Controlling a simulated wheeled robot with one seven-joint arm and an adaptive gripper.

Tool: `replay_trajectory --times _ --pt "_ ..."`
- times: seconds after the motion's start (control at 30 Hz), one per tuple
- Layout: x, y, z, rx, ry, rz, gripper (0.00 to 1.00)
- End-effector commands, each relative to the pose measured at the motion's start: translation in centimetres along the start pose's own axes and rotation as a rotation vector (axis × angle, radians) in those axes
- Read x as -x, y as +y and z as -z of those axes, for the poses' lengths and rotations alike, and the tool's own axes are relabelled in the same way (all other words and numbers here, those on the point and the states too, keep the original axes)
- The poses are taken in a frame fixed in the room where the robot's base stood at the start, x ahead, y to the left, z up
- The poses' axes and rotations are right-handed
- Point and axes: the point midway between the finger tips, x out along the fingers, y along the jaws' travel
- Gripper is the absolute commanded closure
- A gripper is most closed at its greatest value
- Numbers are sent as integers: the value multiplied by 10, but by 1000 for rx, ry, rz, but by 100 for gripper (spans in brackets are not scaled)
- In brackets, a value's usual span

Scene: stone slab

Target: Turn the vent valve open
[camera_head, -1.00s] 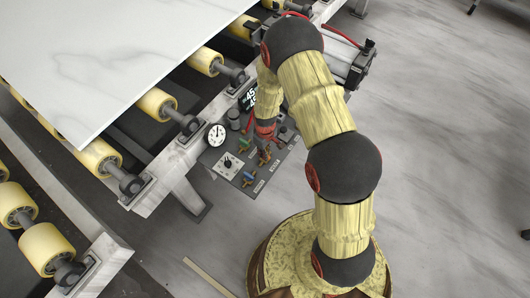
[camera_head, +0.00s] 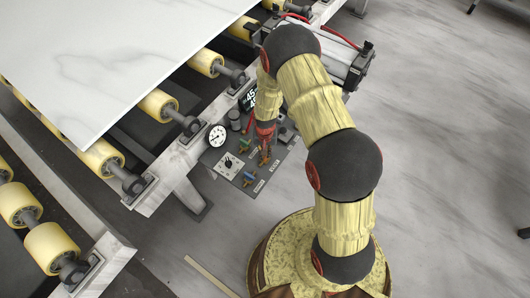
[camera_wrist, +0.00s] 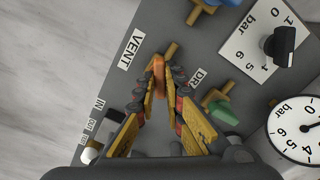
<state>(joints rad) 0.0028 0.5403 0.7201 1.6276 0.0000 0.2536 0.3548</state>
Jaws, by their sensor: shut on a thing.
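The vent valve (camera_wrist: 158,66) shows in the wrist view as a small orange-red handle with a brass stub, beside the white VENT label (camera_wrist: 132,50) on the grey panel. My gripper (camera_wrist: 158,72) has its two yellow fingers brought together around this handle. The fingertips hide much of the handle, so its exact angle is hard to tell. In the head view my gripper (camera_head: 265,143) reaches down to the panel (camera_head: 221,178), and the handle there is small and partly covered.
A green-handled valve (camera_wrist: 225,112) is close to the right of my fingers. A blue-handled valve (camera_wrist: 210,3) is at the top edge. A black dial knob (camera_wrist: 281,44) and a round gauge (camera_wrist: 300,132) are further right. The stone slab (camera_head: 90,60) lies on rollers at left.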

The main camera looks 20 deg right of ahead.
Motion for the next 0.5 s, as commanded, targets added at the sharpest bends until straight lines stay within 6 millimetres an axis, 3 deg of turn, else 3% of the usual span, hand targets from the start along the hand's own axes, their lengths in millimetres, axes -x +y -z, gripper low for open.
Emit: replay_trajectory --times 0.5 --pt "0 0 0 -433 0 0 100"
